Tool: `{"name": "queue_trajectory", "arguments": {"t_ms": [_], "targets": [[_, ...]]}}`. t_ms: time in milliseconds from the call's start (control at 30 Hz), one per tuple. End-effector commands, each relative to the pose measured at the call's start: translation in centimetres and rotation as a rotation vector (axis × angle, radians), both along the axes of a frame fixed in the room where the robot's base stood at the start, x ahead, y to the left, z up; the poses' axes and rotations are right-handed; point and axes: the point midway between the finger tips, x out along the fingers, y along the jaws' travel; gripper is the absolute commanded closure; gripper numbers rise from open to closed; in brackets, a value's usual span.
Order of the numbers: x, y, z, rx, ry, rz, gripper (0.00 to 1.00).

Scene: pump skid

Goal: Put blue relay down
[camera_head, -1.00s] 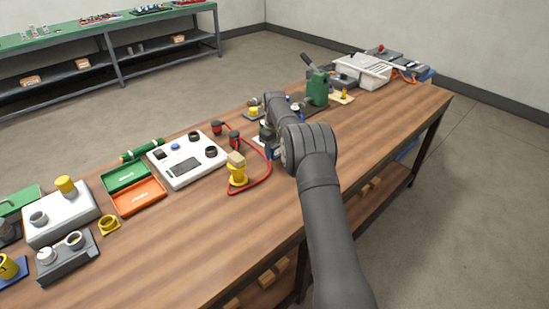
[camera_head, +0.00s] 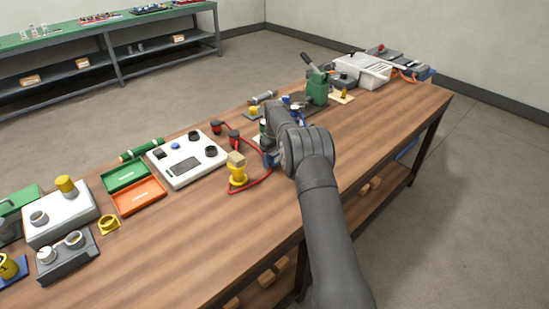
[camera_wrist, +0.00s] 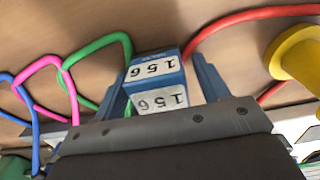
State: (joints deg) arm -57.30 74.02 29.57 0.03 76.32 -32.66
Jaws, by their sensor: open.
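The blue relay (camera_wrist: 156,69), a small blue block with white labels reading 156, sits between the two fingers of my gripper (camera_wrist: 163,72) in the wrist view. The fingers stand on either side of it, with a narrow gap visible on the left. My gripper is open. The relay appears to be at the wooden bench (camera_head: 215,255), but its underside is hidden. In the head view my own wrist and arm cover most of the gripper and the relay.
Green, pink and blue wire loops (camera_wrist: 95,50) lie left of the relay. A red cable (camera_wrist: 250,17) runs close on its right to a yellow part (camera_wrist: 296,58). A white meter box (camera_head: 187,158) and a green press (camera_head: 317,88) stand nearby. The bench front is clear.

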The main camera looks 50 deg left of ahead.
Motion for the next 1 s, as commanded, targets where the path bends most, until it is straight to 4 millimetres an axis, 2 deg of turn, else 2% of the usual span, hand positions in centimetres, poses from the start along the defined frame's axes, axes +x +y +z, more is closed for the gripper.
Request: {"name": "queue_trajectory", "arguments": {"t_ms": [167, 600, 800, 1000], "targets": [[0.0, 0.1, 1.6, 0.003, -0.002, 0.000, 0.32], [0.0, 0.1, 10.3, 0.003, -0.002, 0.000, 0.32], [0.0, 0.0, 12.1, 0.001, -0.001, 0.000, 0.32], [0.0, 0.0, 12.4, 0.000, 0.000, 0.000, 0.32]]}}
